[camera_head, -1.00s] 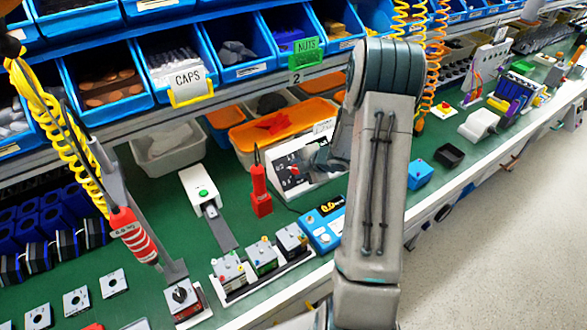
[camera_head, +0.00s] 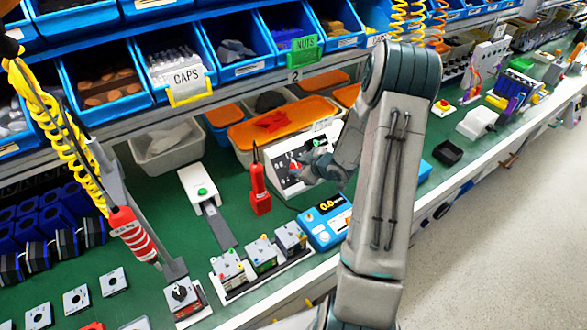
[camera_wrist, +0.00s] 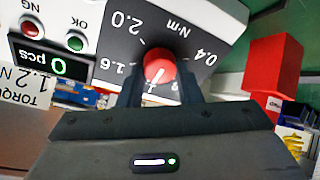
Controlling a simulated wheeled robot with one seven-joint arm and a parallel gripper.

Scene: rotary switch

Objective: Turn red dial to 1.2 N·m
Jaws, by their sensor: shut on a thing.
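The red dial (camera_wrist: 158,66) sits on a white and dark panel in the wrist view, which appears upside down. The figures 2.0, 1.6 and 0.4 and "N·m" show around it. A white line on the dial points toward the bottom of the picture. The figures there are partly hidden by my gripper, so I cannot read the setting. My gripper (camera_wrist: 160,88) is shut on the red dial, one finger on each side. In the head view my gripper (camera_head: 304,168) is at the face of the white panel (camera_head: 282,185).
A display reading 0 pcs (camera_wrist: 52,64) and a "TORQUE 1.2 N" label (camera_wrist: 28,86) are beside the dial. A red tool (camera_head: 259,188) stands left of the panel. A blue device (camera_head: 325,222) lies in front of it. Parts bins (camera_head: 105,85) line the back.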

